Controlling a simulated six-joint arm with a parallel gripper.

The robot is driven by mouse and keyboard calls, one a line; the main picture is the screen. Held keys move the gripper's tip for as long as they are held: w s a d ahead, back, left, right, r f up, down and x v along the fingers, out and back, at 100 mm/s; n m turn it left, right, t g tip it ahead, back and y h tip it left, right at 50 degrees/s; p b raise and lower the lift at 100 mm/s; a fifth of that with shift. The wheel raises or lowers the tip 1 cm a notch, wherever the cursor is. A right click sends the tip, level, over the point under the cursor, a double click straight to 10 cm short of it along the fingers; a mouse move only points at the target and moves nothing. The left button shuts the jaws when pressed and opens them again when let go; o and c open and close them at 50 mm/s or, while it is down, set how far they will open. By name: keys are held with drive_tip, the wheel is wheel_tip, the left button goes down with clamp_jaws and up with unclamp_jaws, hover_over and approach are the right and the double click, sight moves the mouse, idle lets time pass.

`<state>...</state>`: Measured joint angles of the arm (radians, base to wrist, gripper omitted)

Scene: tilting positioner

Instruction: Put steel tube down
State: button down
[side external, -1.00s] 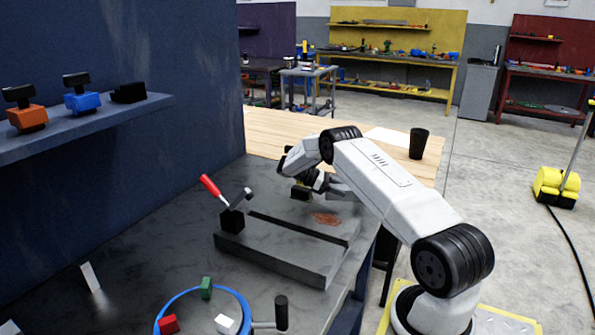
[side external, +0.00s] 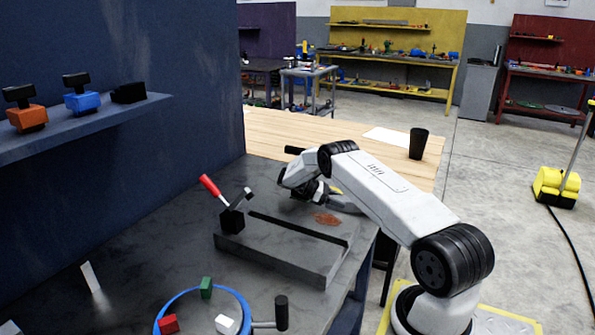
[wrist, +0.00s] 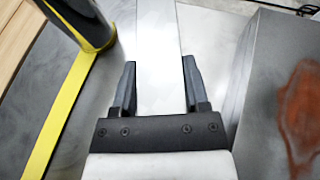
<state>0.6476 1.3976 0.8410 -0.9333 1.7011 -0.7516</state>
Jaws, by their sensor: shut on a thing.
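The steel tube (wrist: 158,60) is a pale grey, straight-edged bar in the wrist view. It runs up the picture between the two dark fingers of my gripper (wrist: 158,88), which is shut on it. In the side view my gripper (side external: 322,194) is low over the far part of the dark bench, behind the slotted grey block. A grey piece beside it (side external: 343,204) looks like part of the tube, partly hidden by my arm. I cannot tell whether the tube touches the bench.
The grey block (side external: 270,258) has a rust patch (wrist: 302,105) near it, at the wrist view's right. A dark cylinder (wrist: 82,20) and yellow strip (wrist: 48,130) lie left. A red-handled clamp (side external: 232,218) and blue-rimmed disc (side external: 180,298) are nearer the side camera.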

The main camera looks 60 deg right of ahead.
drive_tip(key=shift+f, duration=0.5)
idle(0.7)
unclamp_jaws()
drive_tip(key=shift+f, duration=0.15)
drive_tip(key=shift+v, duration=2.55)
wheel_tip(320, 180, up, 7)
